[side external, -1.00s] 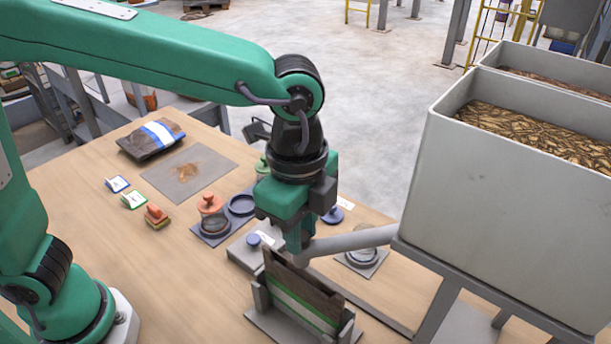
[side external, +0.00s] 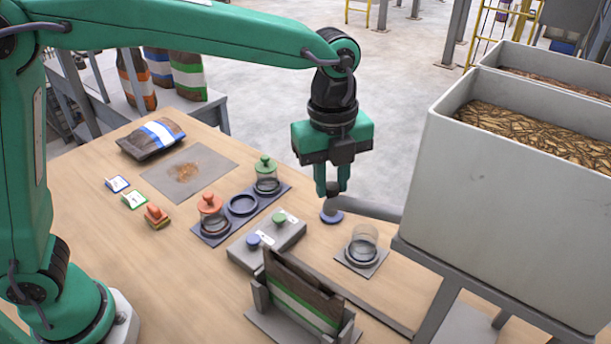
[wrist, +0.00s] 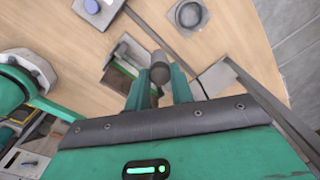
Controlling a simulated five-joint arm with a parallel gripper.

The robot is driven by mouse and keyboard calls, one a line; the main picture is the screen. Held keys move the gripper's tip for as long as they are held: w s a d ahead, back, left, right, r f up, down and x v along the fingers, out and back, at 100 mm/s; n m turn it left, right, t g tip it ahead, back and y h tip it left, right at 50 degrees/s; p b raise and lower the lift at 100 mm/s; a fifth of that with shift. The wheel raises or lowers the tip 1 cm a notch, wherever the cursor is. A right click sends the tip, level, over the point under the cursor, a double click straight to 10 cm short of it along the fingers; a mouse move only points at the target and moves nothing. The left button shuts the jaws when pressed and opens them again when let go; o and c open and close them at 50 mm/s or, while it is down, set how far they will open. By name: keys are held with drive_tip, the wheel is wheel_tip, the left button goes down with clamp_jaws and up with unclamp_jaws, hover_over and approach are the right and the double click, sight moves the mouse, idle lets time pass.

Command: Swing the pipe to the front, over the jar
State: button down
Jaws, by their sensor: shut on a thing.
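The grey pipe (side external: 375,208) runs leftward from beneath the grey hopper. My gripper (side external: 333,190) is shut on the pipe's free end, and the pipe end (wrist: 157,68) shows between the fingers in the wrist view. The clear jar (side external: 363,241) stands upright in a ring on a small grey plate, and its round top also shows in the wrist view (wrist: 188,14). In the side view the pipe end is above and left of the jar. I cannot tell whether its mouth lines up with the jar.
The hopper (side external: 500,190) fills the right side. A brown bag (side external: 300,293) stands in a holder in front. A control box (side external: 267,240) and two lidded jars stand left. Bare table lies at the front left.

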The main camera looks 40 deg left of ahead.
drive_tip(key=w+d+m, duration=0.3)
drive_tip(key=w+m, duration=0.3)
drive_tip(key=w, duration=0.3)
drive_tip(key=shift+w, duration=0.15)
drive_tip(key=shift+d, duration=0.15)
drive_tip(key=c, duration=1.2)
unclamp_jaws()
drive_tip(key=shift+r, duration=0.15)
wheel_tip(320, 180, up, 8)
drive_tip(key=shift+f, duration=0.2)
